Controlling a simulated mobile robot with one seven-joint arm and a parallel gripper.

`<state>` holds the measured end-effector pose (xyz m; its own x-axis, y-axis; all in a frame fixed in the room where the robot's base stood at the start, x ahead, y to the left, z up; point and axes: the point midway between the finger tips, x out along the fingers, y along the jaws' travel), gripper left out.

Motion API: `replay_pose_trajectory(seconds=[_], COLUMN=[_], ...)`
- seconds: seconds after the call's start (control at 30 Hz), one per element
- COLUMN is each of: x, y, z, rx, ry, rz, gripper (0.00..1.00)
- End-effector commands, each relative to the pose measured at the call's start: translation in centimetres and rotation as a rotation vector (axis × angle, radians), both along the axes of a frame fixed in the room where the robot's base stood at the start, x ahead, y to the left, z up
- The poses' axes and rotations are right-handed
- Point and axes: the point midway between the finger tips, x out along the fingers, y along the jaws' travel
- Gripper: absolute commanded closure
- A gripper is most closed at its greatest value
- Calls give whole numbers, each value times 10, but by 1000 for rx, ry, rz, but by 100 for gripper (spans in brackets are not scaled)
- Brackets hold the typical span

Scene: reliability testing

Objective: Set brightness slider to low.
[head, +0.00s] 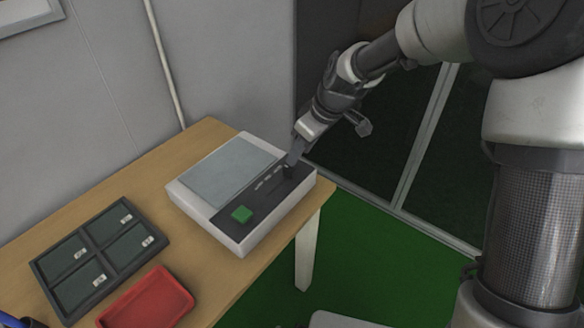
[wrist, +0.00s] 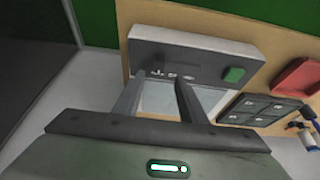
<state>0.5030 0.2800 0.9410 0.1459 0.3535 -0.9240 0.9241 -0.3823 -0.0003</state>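A white box-shaped device (head: 250,232) sits on the table. It has a grey screen (head: 228,170), a dark control panel (head: 262,200) with small pale markings, and a green button (head: 241,214). A slider track runs along the panel; a small dark knob (head: 289,171) seems to be at its right end, but is hard to tell apart from my fingertips. My gripper (head: 291,160) is over that end, pointing down. In the wrist view, my gripper (wrist: 160,78) has its fingers apart, over the markings on the panel (wrist: 190,68); no knob is clearly visible between them.
A dark compartment tray (head: 100,258) and a red tray (head: 150,300) lie left of and in front of the device. The wooden table's right edge (head: 325,190) is close to the device. A grey wall is behind. A blue-handled item (head: 12,321) shows at the lower left.

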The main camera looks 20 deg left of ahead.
Motion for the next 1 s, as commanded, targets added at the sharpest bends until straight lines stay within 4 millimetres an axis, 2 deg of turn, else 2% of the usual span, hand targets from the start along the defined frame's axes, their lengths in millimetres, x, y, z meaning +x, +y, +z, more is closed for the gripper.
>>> replay_pose_trajectory(seconds=[0.03,0.2,0.4,0.6,0.83,1.0], x=[1,6,11,12,12,12], y=[5,17,26,29,29,29], z=[-13,-45,-69,-77,-77,-77], rx=[-1,0,-1,0,0,0], ry=[4,2,1,0,-1,-1], rz=[2,1,0,0,0,0], gripper=[62,62,62,62,62,91])
